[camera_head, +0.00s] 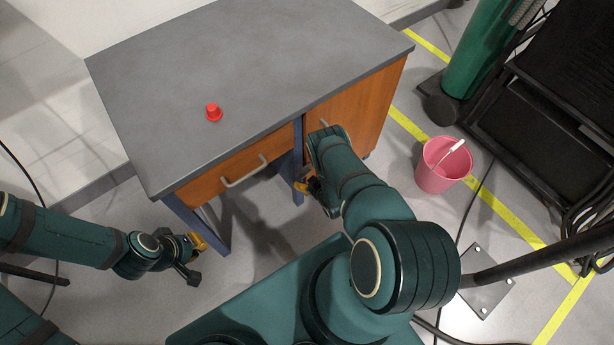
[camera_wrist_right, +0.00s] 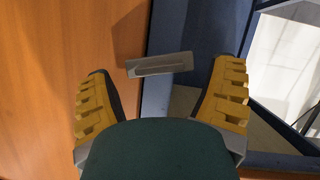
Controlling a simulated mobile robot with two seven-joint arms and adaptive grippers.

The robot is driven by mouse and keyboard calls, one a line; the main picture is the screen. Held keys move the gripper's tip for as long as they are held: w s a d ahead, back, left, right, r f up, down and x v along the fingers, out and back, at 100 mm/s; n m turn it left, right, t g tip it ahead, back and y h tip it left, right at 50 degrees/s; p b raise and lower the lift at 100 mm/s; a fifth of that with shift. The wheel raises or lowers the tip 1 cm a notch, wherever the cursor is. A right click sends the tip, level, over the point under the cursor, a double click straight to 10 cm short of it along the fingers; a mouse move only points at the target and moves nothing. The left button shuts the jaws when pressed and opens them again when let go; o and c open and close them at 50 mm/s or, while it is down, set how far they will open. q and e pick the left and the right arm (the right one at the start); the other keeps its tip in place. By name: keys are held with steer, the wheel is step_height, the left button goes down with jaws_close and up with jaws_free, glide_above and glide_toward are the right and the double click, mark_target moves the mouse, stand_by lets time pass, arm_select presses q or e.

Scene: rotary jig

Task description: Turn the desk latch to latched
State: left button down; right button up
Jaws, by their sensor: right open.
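The desk (camera_head: 250,60) has a grey top, an orange drawer front and an orange door (camera_head: 360,105) with a blue frame. In the right wrist view a small grey metal bar (camera_wrist_right: 160,65), which looks like the latch, lies nearly level across the line between the orange door and the blue frame. My right gripper (camera_head: 311,188) is at the door's left edge. Its two yellow fingers are apart on either side of the bar, with a gap to each end.
A red knob-like object (camera_head: 213,112) stands on the desk top. The drawer has a grey handle (camera_head: 245,171), and a door handle (camera_head: 323,122) shows above my right arm. A pink bucket (camera_head: 444,168) stands on the floor at right. A green cylinder (camera_head: 480,50) and black equipment stand behind it.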

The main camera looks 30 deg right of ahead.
steer(key=shift+w+f, duration=0.15)
steer(key=shift+w, duration=0.2)
steer(key=shift+c, duration=0.3)
steer(key=c, duration=1.2)
steer(key=shift+o, duration=0.2)
steer(key=shift+d+m+y, duration=0.15)
steer(key=shift+m+y, duration=0.25)
steer(key=shift+m, duration=0.4)
steer(key=shift+m+y, duration=0.4)
steer(key=o, duration=1.2)
